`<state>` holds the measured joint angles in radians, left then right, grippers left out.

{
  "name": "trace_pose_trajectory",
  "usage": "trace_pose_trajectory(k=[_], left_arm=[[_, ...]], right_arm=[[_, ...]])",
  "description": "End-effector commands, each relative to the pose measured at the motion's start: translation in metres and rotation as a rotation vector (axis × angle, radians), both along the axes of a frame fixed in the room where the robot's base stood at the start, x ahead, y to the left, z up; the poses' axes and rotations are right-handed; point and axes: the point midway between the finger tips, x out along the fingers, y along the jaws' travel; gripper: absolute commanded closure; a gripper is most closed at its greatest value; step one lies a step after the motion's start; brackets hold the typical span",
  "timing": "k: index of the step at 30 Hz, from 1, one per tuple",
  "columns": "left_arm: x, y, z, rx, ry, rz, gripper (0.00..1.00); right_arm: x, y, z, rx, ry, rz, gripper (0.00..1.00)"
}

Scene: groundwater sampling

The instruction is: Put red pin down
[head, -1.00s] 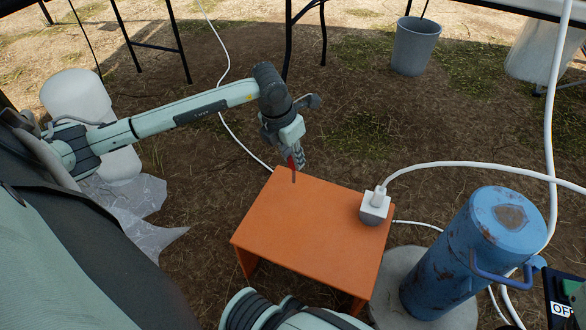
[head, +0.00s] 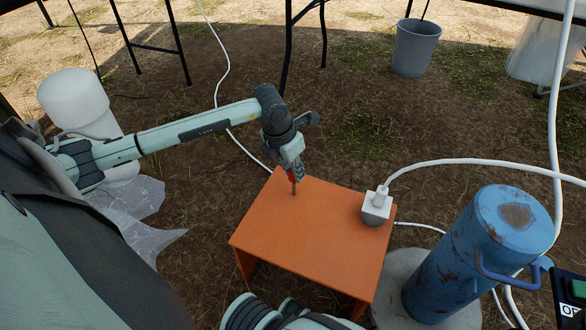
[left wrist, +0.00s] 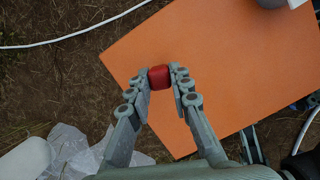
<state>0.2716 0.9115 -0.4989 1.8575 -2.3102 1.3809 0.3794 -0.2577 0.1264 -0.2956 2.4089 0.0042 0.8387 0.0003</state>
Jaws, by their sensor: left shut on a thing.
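My left gripper (head: 294,177) is shut on the red pin (head: 292,174), over the far left corner of the orange stool (head: 318,233). The pin's red head (left wrist: 159,77) sits between the two fingertips (left wrist: 160,79) in the left wrist view. In the head view its thin dark shaft points down at the stool top. The tip is at or just above the surface; I cannot tell if it touches. My right gripper is not in view; part of my right arm shows at the bottom of the head view.
A white plug block (head: 376,207) with a white cable sits on the stool's right side. A blue rusty cylinder (head: 478,255) stands to the right. A grey bucket (head: 414,48) stands at the back. Most of the stool top is bare.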

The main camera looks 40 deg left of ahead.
Motion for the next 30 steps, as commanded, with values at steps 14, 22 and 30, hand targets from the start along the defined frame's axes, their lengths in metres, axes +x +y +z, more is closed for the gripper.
trace_pose_trajectory(k=[14, 22, 30], left_arm=[[0.000, 0.000, 0.001, 0.000, 0.000, 0.000, 0.59], [-0.004, 0.002, 0.035, 0.002, -0.003, -0.001, 0.59], [-0.019, 0.004, 0.094, 0.002, -0.002, -0.001, 0.59]], right_arm=[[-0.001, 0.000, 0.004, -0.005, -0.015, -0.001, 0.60], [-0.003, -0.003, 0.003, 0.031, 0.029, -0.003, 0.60], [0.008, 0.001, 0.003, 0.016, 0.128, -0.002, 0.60]])
